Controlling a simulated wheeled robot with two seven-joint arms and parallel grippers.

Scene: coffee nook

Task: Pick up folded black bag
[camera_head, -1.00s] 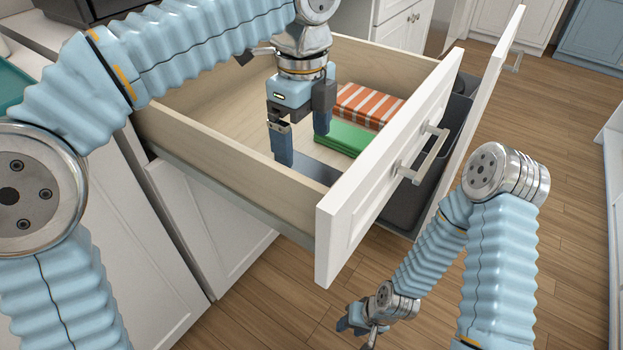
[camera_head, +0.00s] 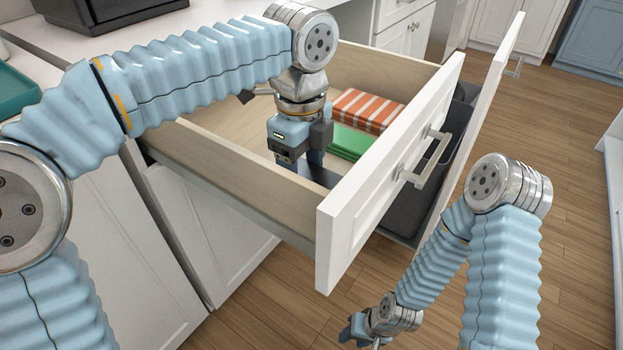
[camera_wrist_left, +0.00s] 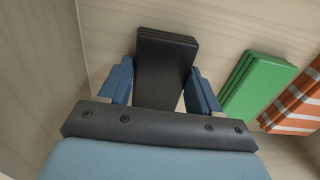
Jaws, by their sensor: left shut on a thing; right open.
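The folded black bag (camera_wrist_left: 165,62) lies in the open drawer, between the two blue fingers of my left gripper (camera_wrist_left: 160,88) in the left wrist view. The gripper is shut on it, one finger at each side. In the head view my left gripper (camera_head: 303,165) points down into the drawer, and only part of the bag (camera_head: 325,176) shows beside it; the rest is hidden by the gripper and drawer front. My right gripper (camera_head: 360,332) is open and empty, low over the floor outside the drawer, small and partly blurred in view.
A folded green cloth (camera_head: 350,143) and an orange-and-white striped cloth (camera_head: 368,110) lie beside the bag. The drawer's side wall (camera_head: 240,182) and white front (camera_head: 385,170) surround them. A pull-out with dark bins (camera_head: 425,190) stands open to the right. The drawer's left part is bare.

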